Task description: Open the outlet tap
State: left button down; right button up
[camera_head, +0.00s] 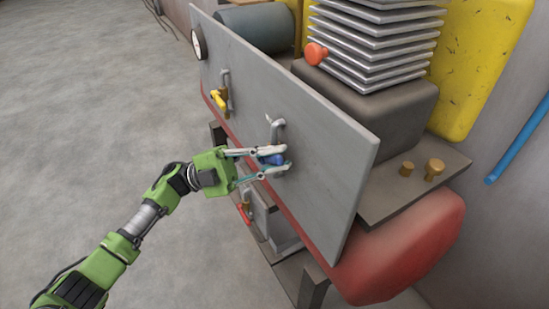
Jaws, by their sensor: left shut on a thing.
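My left gripper (277,161) comes in from the left and is shut on a blue tap handle (268,158) at the front of the grey panel (318,158). The fingers lie above and below the handle and hide part of it. A bent grey pipe (275,127) rises just above this handle. A tap with a yellow handle (219,99) sits further left on the same panel. A tap with a red handle (244,213) is lower down, below the panel. No label shows which one is the outlet tap. My right gripper is out of view.
A red tank (405,250) lies under the panel. Behind the panel stand a finned grey block (375,45), an orange knob (316,53) and brass fittings (433,168). A round gauge (198,42) is at the panel's far end. The concrete floor (90,110) at left is clear.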

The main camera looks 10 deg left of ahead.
pick_arm(q)
jog(key=c, duration=2)
grip_release()
jog(key=shift+o, duration=0.2)
jog(key=v, duration=1.2)
jog(key=shift+a, duration=0.1)
